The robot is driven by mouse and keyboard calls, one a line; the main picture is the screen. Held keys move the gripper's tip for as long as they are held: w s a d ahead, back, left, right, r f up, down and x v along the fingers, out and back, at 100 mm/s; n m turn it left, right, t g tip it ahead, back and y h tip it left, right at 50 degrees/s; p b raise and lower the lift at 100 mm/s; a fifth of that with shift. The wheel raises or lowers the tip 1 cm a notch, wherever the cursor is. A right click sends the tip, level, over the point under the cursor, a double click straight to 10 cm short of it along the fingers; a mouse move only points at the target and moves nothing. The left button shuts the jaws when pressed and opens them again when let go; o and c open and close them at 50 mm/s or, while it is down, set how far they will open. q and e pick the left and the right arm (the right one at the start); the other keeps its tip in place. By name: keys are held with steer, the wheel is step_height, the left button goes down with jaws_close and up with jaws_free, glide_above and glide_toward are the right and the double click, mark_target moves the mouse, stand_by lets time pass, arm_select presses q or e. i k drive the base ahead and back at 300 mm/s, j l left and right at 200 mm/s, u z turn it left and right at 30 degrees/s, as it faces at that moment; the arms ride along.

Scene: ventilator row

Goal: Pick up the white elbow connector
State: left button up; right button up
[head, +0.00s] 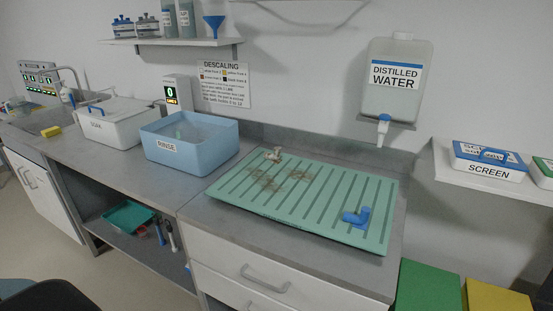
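A small off-white connector (273,154), apparently the white elbow connector, lies near the back left edge of the green ribbed drain mat (330,190). It is small in the head view, so its exact shape is hard to tell. A blue elbow connector (357,216) lies on the right part of the same mat, well apart from it. Neither of my grippers is in view.
Brown stains mark the mat near the off-white connector. A blue RINSE tub (190,140) stands left of the mat, with a white SOAK box (107,122) beyond it. A distilled water tank (396,80) hangs above the mat's back right, its tap low. The mat's middle is clear.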

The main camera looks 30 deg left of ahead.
mark_target(275, 158)
steer(key=u, duration=1.5)
steer(key=i+u, duration=0.2)
steer(key=i, duration=0.25)
